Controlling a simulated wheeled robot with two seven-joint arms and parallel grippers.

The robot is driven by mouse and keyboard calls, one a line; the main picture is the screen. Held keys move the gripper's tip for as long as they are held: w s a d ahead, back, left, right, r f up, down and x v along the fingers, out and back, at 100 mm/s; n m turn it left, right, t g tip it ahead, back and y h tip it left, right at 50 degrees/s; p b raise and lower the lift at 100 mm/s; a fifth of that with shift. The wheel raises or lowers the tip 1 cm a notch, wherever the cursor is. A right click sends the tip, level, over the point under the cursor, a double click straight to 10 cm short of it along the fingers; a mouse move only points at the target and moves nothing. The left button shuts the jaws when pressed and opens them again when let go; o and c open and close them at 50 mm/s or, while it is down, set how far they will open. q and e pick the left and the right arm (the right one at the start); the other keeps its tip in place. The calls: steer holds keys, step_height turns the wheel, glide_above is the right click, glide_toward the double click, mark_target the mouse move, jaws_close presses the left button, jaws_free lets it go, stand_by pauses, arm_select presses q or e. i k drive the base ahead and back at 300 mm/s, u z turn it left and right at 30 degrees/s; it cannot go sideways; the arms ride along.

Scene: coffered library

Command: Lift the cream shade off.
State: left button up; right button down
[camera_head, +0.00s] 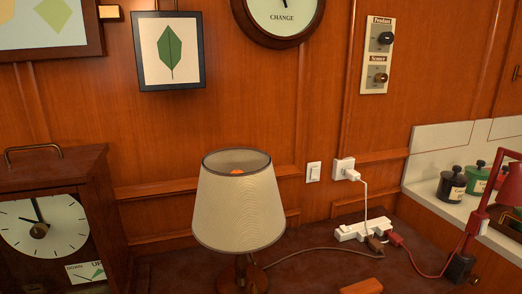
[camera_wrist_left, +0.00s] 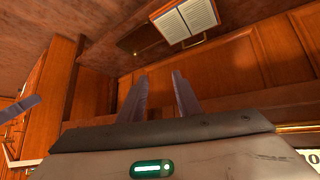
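The cream shade (camera_head: 238,208) sits upright on a table lamp in the middle of the head view. Its top is open, and a small orange part shows inside. The lamp's brown wooden base (camera_head: 230,277) shows below the shade, cut by the lower picture edge. My left gripper (camera_wrist_left: 160,82) shows only in the left wrist view, with its two fingers apart and nothing between them. The lamp does not show in that view. My right gripper is in neither view.
A wooden clock (camera_head: 48,225) stands left of the lamp. Right of it lie a white power strip (camera_head: 361,230) with plugs and cords, and an orange-brown block (camera_head: 362,287). A red lamp (camera_head: 489,205) stands at far right. The panelled wall is close behind.

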mark_target(243, 213)
steer(key=z, duration=1.05)
steer(key=k, duration=1.2)
steer(key=u, duration=1.6)
steer(key=i, duration=0.5)
steer(key=z, duration=0.1)
